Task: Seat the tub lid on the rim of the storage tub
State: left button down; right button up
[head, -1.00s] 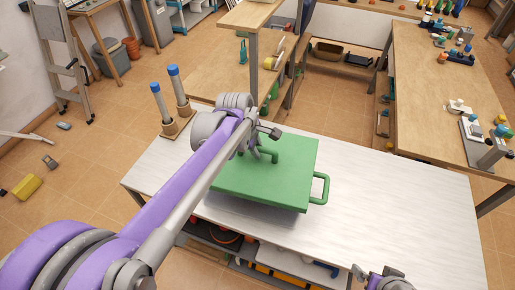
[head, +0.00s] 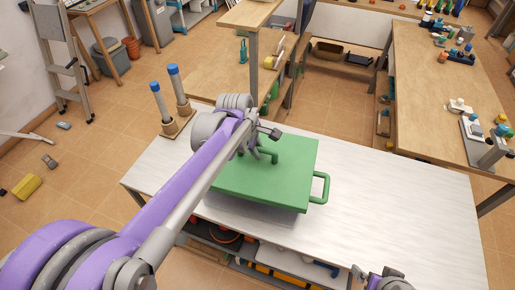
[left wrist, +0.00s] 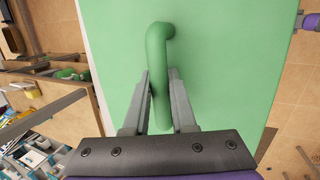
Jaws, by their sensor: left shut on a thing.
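The tub lid (head: 285,182) is a flat green slab over the left half of the white table, with a bent green bar handle (left wrist: 158,45) on top. My left gripper (head: 262,151) is shut on that handle. In the left wrist view its two fingers (left wrist: 160,85) stand on either side of the bar. A green loop (head: 325,188) sticks out at the slab's right edge; I cannot tell whether it belongs to lid or tub. The tub's walls and rim are not clearly visible, so seating cannot be judged. My right gripper (head: 382,279) shows only partly at the bottom edge.
The white table (head: 410,190) is bare right of the lid. Two blue-topped posts (head: 166,98) stand at its far left corner. A wooden shelf unit (head: 258,45) is behind, and a cluttered workbench (head: 425,85) is at right. Bins and parts fill the shelf below the table.

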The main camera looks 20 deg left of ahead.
pick_arm(q)
jog(key=shift+f+b, duration=0.7)
jog(key=shift+f, duration=0.5)
jog(key=c, duration=0.7)
grip_release()
jog(key=shift+o, duration=0.2)
jog(key=v, duration=1.1)
jog(key=shift+p, duration=0.4)
jog(key=shift+f, duration=0.1)
jog(key=m, duration=0.9)
send_over(248, 190)
jog(key=shift+t+y, duration=0.3)
jog(key=shift+t, duration=0.1)
notch_tip(248, 190, down, 5)
jog(key=shift+r, duration=0.15)
jog(key=s+d+f+m+t, duration=0.1)
jog(key=s+d+f+m, duration=0.1)
jog(key=s+f+m, duration=0.5)
jog(key=s+m, duration=0.2)
jog(key=m, duration=0.1)
jog(key=shift+s+f+y+p, duration=0.15)
jog(key=shift+f+y+p, duration=0.15)
jog(key=shift+f+p, duration=0.05)
